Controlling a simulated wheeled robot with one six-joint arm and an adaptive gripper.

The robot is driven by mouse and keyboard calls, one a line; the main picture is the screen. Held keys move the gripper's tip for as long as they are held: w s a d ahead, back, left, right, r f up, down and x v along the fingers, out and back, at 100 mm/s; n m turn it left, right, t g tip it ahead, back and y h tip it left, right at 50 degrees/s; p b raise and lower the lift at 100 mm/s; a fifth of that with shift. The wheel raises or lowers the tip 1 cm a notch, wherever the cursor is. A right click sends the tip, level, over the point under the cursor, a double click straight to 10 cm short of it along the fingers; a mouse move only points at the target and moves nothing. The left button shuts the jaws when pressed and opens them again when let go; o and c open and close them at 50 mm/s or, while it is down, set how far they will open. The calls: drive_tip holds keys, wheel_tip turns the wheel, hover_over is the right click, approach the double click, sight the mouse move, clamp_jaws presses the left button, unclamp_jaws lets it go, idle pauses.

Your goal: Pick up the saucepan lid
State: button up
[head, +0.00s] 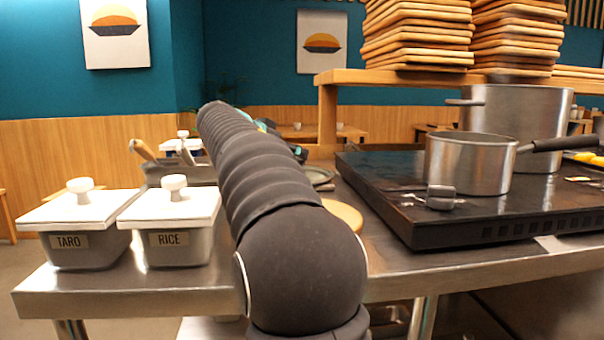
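The saucepan (470,162) is a steel pot with a dark handle pointing right, standing on the black cooktop. I cannot clearly make out its lid. A round, dark, plate-like disc (319,177) with a pale rim lies behind my arm, partly hidden, and may be the lid. A small grey block (440,198) sits at the cooktop's front edge; I cannot tell whether it is a lid handle. My dark ribbed arm reaches away up the middle.
The black cooktop (450,232) also bears a large pot (530,115). Lidded TARO (82,250) and RICE (180,248) containers stand at left. A round wooden piece (345,214) lies beside my arm. A wooden shelf (500,80) with stacked boards (415,40) overhangs the back right.

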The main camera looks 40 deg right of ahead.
drive_tip(key=x, duration=0.5)
drive_tip(key=shift+s+f, duration=0.1)
drive_tip(key=shift+s, duration=0.1)
drive_tip(key=shift+a, duration=0.1)
clamp_jaws()
